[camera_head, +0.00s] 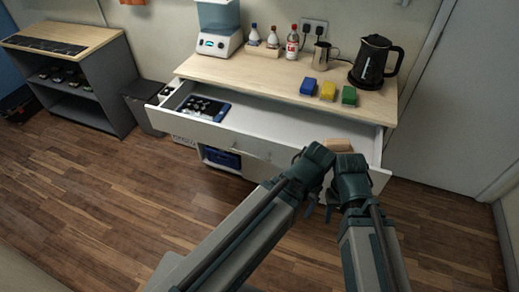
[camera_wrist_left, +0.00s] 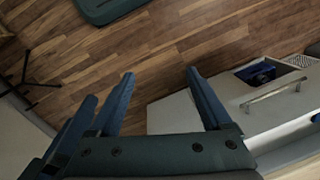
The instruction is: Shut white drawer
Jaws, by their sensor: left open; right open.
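The white drawer (camera_head: 217,133) in the wood-topped cabinet is pulled well out, its inside visible from above. It holds a dark blue-edged tray (camera_head: 205,108) at the left and a tan block (camera_head: 338,145) at the right. My right gripper (camera_head: 350,162) is at the drawer's right end, over or just in front of its front panel; its fingertips are hard to make out and contact cannot be told. My left gripper (camera_wrist_left: 160,76) is open and empty in the left wrist view, beside a white front with a metal handle (camera_wrist_left: 274,93). In the head view my left arm's end is beside the right one.
On the cabinet top (camera_head: 270,82) stand a black kettle (camera_head: 374,62), a metal jug (camera_head: 321,56), bottles, a blender-like appliance (camera_head: 218,40) and blue, yellow and green blocks. A grey shelf (camera_head: 75,95) and dark bin (camera_head: 143,100) stand left. The wooden floor (camera_head: 110,200) is clear.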

